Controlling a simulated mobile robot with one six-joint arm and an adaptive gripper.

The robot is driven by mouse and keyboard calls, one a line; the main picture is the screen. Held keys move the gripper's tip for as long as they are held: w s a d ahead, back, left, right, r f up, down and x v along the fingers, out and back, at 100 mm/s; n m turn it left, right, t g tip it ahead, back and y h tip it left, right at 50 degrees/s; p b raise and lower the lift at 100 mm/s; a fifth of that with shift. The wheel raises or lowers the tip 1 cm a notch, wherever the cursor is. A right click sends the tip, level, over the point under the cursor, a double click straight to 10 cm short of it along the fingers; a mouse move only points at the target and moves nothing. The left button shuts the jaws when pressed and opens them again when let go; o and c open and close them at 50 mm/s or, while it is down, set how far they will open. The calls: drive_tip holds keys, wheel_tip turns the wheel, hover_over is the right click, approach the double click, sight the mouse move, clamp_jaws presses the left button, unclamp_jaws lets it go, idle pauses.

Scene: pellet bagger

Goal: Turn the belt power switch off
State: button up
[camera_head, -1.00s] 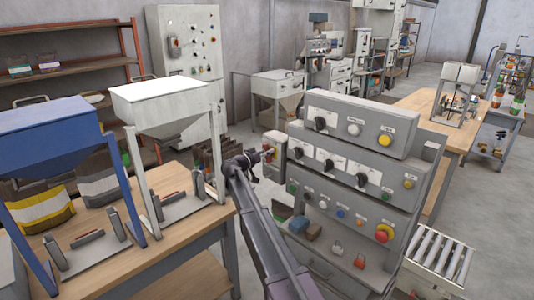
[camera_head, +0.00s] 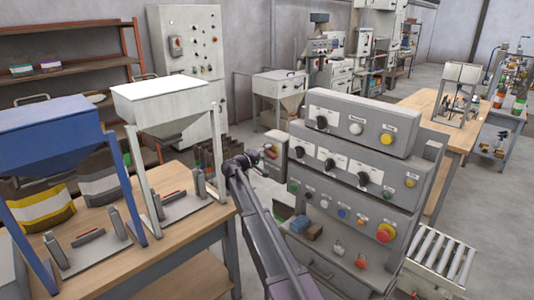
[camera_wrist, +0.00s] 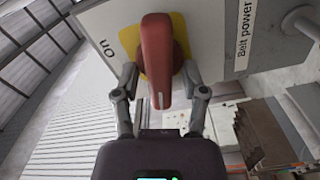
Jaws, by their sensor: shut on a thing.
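The belt power switch (camera_wrist: 158,48) is a red handle on a yellow plate in the wrist view. It lies upright in that picture, with its long end toward my gripper. An "on" label shows to its left and a "Belt power" label to its right. My gripper (camera_wrist: 160,82) has one finger on each side of the handle and is shut on it. No "off" label is visible. In the head view, my gripper (camera_head: 258,160) is at the small grey switch box (camera_head: 276,146), and the handle is mostly hidden there.
A grey control panel (camera_head: 345,152) with several knobs and buttons stands close to the right of my arm. A wooden bench (camera_head: 175,240) with blue and white hoppers is on the left. A roller conveyor (camera_head: 440,258) is at the lower right.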

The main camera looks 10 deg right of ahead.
drive_tip(key=shift+f+n, duration=0.1)
drive_tip(key=shift+n, duration=1.3)
drive_tip(key=o, duration=0.8)
drive_tip(key=shift+c, duration=0.2)
drive_tip(key=shift+a, duration=0.1)
drive_tip(key=v, duration=1.2)
